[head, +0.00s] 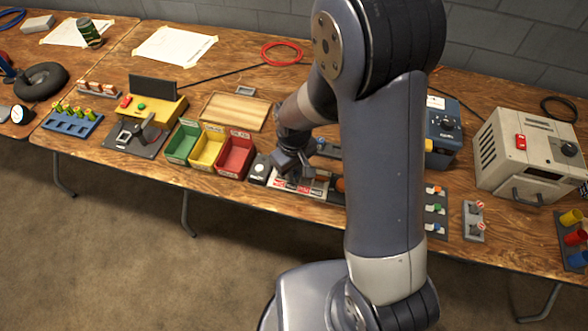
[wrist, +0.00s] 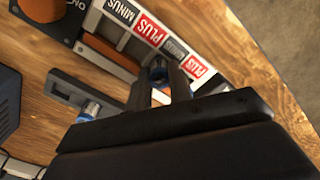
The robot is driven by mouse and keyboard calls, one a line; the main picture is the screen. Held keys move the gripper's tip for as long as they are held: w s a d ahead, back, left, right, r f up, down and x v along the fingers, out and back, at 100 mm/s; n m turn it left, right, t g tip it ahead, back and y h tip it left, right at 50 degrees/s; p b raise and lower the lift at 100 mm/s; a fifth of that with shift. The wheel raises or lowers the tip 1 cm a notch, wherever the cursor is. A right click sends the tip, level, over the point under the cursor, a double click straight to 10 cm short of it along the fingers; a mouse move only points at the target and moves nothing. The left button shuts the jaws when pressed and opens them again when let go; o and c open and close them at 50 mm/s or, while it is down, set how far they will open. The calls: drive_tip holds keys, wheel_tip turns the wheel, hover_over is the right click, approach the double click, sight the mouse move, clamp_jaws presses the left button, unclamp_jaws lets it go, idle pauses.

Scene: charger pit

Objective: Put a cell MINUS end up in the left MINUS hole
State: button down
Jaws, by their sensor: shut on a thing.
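The charger (wrist: 97,22) shows in the wrist view with a row of red PLUS and black-and-white MINUS labels on its edge. The leftmost visible label is MINUS (wrist: 122,10). A second blue and silver cell (wrist: 90,108) sits in a grey holder (wrist: 66,88).
Green (head: 183,143), yellow (head: 207,150) and red (head: 236,157) bins stand left of the charger. A wooden tray (head: 234,111) lies behind them. An orange knob (wrist: 40,8) is at the charger's end. A beige box (head: 525,150) stands at right.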

drive_tip(key=c, duration=1.2)
unclamp_jaws()
drive_tip(key=shift+r+p, duration=2.65)
drive_tip(key=shift+r, duration=0.85)
drive_tip(key=shift+f, duration=0.1)
drive_tip(key=shift+f+b, duration=2.5)
drive_tip(key=shift+f, duration=0.8)
drive_tip(key=shift+r+p, duration=3.2)
drive_tip(key=shift+r, duration=1)
